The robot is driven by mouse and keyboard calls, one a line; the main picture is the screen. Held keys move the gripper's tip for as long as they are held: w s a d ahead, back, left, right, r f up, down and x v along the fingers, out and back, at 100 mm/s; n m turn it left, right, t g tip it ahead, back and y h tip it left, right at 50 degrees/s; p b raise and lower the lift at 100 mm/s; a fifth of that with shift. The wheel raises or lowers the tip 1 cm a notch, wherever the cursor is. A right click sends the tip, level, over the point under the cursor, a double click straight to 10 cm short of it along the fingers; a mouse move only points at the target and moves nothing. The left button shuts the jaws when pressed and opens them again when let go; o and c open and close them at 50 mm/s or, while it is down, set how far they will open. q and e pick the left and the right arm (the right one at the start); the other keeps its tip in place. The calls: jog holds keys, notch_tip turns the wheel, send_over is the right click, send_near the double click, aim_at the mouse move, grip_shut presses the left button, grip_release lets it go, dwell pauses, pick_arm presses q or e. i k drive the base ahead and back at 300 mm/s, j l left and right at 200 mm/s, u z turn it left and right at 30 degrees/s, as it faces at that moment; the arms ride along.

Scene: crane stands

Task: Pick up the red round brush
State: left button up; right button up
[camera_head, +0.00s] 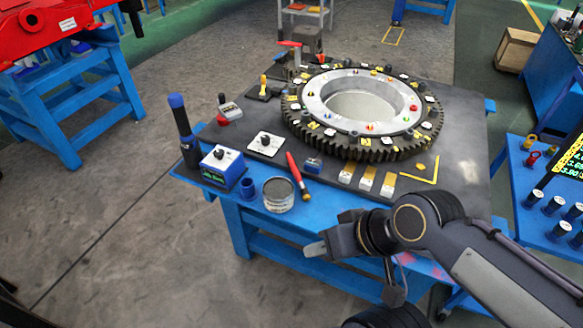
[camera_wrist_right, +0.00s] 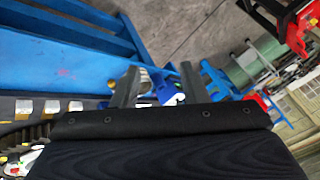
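The red round brush (camera_head: 296,172) lies on the dark tabletop (camera_head: 440,125) near its front edge, between a small blue block and an open tin, in the head view. It has a long red handle with a yellowish lower end. My right gripper (camera_head: 314,249) is in front of the table edge, below the brush in the picture and apart from it. In the right wrist view its two fingers (camera_wrist_right: 158,72) stand apart with nothing held between them. I cannot make out the brush in that view. My left gripper is not in view.
An open tin (camera_head: 278,195), a blue box with a knob (camera_head: 222,168) and a dark upright cylinder with a blue top (camera_head: 181,125) stand left of the brush. A big toothed ring (camera_head: 345,147) fills the table's back. Yellow-white blocks (camera_head: 367,178) lie to the right.

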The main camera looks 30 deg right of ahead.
aim_at(306, 196)
jog(key=i+j+z, duration=0.2)
jog(key=i+z, duration=0.15)
jog(key=i+j+z, duration=0.35)
jog(key=i, duration=0.15)
